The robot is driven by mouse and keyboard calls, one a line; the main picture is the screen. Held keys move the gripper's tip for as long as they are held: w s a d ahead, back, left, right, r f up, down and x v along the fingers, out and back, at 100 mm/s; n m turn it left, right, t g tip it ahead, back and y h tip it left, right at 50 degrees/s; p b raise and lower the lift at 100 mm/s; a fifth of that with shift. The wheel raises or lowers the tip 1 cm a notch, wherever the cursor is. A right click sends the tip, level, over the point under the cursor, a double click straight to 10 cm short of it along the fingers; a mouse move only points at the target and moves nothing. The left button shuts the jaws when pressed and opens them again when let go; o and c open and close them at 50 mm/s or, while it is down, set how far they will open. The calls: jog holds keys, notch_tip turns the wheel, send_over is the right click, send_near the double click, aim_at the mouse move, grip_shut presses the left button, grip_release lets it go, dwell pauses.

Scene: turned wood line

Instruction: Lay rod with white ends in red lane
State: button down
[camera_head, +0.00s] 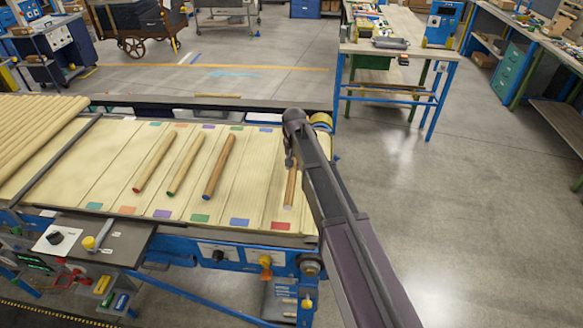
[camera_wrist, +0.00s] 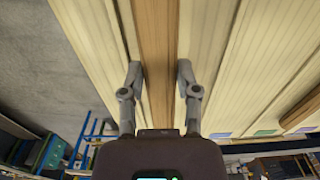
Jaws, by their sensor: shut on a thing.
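The rod with white ends (camera_head: 291,188) is brown wood, with a pale near end over the rightmost lane, just behind the red patch (camera_head: 281,226). My gripper (camera_head: 290,162) comes down on the rod from above, its fingers partly hidden by my arm. In the wrist view my gripper (camera_wrist: 160,75) has one finger on each side of the rod (camera_wrist: 155,40), shut on it. The rod runs roughly along the lane. I cannot tell whether it touches the bed. The rod's far end and the lane's back patch are hidden.
Three other rods lie to the left, with a red end (camera_head: 153,163), a green end (camera_head: 186,164) and a blue end (camera_head: 219,166). Coloured patches mark the lane ends. A dark rail (camera_head: 62,160) crosses the bed at left. Open floor (camera_head: 450,200) lies right of the bed.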

jog(key=shift+w+a+f, duration=0.1)
jog(key=shift+w+a, duration=0.2)
jog(key=shift+w, duration=0.35)
jog(key=shift+w+a+f, duration=0.1)
jog(key=shift+w+a, duration=0.2)
jog(key=shift+w, duration=0.3)
jog(key=shift+w, duration=0.1)
jog(key=shift+w+a, duration=0.15)
jog(key=shift+w, duration=0.1)
jog(key=shift+w+a+f+b, duration=0.1)
jog(key=shift+w+f+b, duration=0.05)
jog(key=shift+f+b, duration=0.4)
jog(key=shift+w+a+f+b, duration=0.1)
jog(key=shift+f+b, duration=0.3)
jog(key=shift+b, duration=0.1)
jog(key=shift+f+b, duration=0.85)
jog(key=shift+f, duration=0.15)
jog(key=shift+c, duration=1.7)
grip_release()
jog(key=shift+r, duration=0.2)
notch_tip(320, 180, up, 12)
jog(key=p, duration=1.2)
